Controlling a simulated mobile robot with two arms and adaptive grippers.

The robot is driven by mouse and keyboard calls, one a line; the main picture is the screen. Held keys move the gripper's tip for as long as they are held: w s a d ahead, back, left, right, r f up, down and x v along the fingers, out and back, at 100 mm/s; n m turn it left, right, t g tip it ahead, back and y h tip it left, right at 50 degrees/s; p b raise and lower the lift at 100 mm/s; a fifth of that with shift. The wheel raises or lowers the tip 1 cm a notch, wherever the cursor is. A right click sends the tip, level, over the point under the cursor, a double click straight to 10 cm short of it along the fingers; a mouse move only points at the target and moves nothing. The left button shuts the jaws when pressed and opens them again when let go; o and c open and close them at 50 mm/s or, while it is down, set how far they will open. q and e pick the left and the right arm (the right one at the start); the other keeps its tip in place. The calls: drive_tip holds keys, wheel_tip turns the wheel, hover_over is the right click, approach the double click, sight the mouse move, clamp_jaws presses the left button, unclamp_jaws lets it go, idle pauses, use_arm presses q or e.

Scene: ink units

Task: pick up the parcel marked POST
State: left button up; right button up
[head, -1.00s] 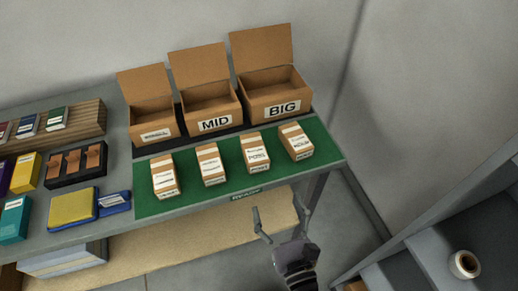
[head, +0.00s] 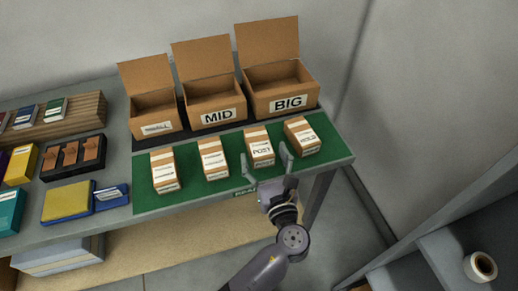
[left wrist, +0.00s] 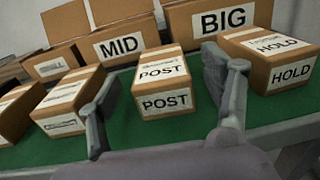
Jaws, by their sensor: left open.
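The parcel marked POST (head: 258,148) is a small brown box with white labels, lying on the green mat (head: 225,191). It also shows in the left wrist view (left wrist: 163,87), where POST reads on its top and front. My left gripper (head: 265,168) is open at the mat's front edge, its fingers reaching toward the POST parcel. In the left wrist view the fingers (left wrist: 168,95) stand on either side of the parcel, apart from it. The parcel marked HOLD (left wrist: 272,60) is just to the right. My right gripper is not in view.
Two more parcels (head: 213,158) (head: 164,170) lie to the left on the mat. Open boxes marked MID (head: 217,116) and BIG (head: 290,104) stand behind, with a smaller box (head: 156,127) beside them. A shelf with a tape roll (head: 480,266) is at lower right.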

sight(261, 148)
use_arm(q)
drive_tip(key=x, duration=0.3)
drive_tip(key=shift+w+f+b, duration=0.15)
drive_tip(key=shift+f+b, duration=0.05)
drive_tip(key=shift+b, duration=0.15)
drive_tip(key=shift+r, duration=0.1)
drive_tip(key=shift+c, duration=0.6)
drive_tip(key=c, duration=1.2)
drive_tip(key=shift+c, duration=0.5)
